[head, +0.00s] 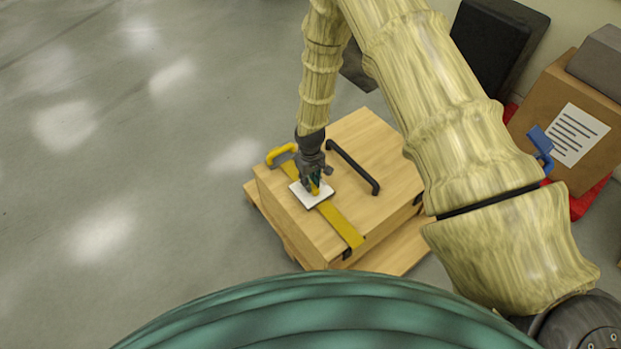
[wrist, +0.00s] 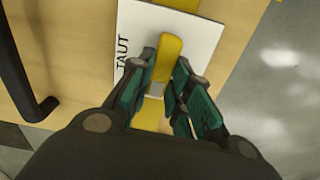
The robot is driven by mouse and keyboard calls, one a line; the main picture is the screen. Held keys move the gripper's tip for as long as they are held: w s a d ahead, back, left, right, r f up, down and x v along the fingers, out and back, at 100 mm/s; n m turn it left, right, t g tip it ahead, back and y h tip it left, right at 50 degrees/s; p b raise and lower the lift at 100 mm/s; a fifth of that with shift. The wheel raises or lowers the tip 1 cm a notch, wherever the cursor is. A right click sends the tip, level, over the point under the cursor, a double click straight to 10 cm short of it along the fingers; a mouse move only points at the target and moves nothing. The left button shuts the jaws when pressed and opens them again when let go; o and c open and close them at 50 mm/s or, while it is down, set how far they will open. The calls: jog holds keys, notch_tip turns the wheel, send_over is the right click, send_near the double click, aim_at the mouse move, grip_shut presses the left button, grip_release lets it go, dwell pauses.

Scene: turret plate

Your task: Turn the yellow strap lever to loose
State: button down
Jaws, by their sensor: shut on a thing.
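The yellow lever (wrist: 170,48) stands between my gripper's fingers in the wrist view. It is on a white plate (wrist: 203,37) whose left part reads TAUT; no other word shows there. My gripper (wrist: 163,78) is shut on the lever. In the head view my gripper (head: 315,184) reaches down over the white plate (head: 305,199), with a bit of the lever (head: 316,190) showing by the fingertips. The plate sits on a yellow strap (head: 342,226) across the top of a wooden crate (head: 290,225).
A black bar handle (head: 353,167) rises from the crate top beside my gripper. A yellow hooked piece (head: 281,152) is at the crate's far left edge. At right are a cardboard box (head: 545,105), a blue piece (head: 541,145) and a black case (head: 493,45). The left floor is clear.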

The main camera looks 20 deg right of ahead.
jog(key=shift+n, duration=0.5)
jog(key=shift+d, duration=0.1)
jog(key=c, duration=1.3)
grip_release()
notch_tip(320, 180, up, 12)
